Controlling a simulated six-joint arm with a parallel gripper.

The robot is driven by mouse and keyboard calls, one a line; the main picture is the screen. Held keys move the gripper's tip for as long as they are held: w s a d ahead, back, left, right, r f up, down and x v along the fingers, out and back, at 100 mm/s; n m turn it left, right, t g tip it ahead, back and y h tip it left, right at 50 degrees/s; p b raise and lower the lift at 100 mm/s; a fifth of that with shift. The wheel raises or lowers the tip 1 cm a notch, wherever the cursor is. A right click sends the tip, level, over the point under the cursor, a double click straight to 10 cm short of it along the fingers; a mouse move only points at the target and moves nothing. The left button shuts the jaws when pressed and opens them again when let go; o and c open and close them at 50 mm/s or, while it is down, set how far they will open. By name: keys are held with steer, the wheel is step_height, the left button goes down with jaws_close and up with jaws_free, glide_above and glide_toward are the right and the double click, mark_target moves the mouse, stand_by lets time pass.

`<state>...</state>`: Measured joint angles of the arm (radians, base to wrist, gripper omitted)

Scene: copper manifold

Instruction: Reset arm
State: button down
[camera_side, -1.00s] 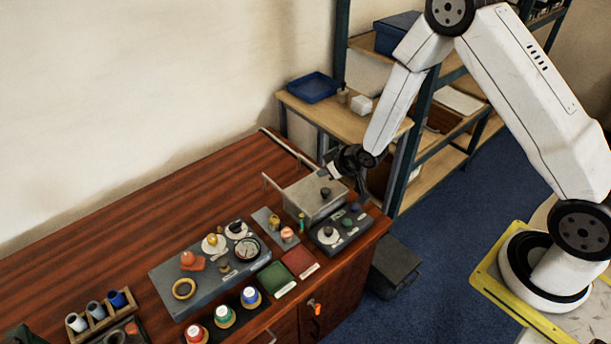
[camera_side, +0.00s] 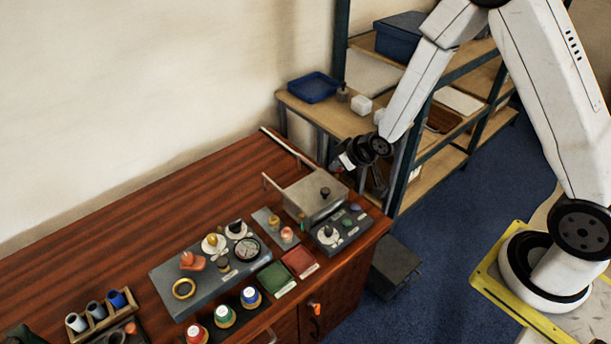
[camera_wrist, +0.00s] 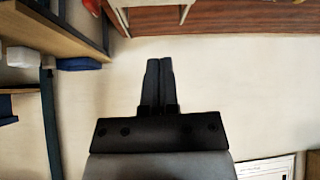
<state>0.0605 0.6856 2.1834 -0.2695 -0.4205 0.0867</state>
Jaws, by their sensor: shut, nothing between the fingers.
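My gripper (camera_wrist: 160,85) shows from behind in the wrist view. Its two dark fingers lie together with nothing between them. The fingertips are small and partly lost against the dark background there.
A grey panel (camera_side: 165,283) with gauges and fittings lies on the bench, with a black control unit (camera_side: 338,232) at the right. Several coloured jars stand along the front edge. The bench's back left is clear.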

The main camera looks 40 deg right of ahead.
steer(key=s+r+g, duration=0.2)
steer(key=s+r, duration=0.3)
steer(key=s, duration=0.3)
steer(key=s+r+m+g, duration=0.1)
steer(key=s+r+g, duration=0.2)
steer(key=s, duration=0.6)
step_height(320, 180, up, 3)
steer(key=shift+s+a+f+m+h, duration=0.2)
steer(key=shift+a+m+h, duration=0.1)
steer(key=shift+a+h, duration=0.1)
steer(key=shift+w, duration=0.1)
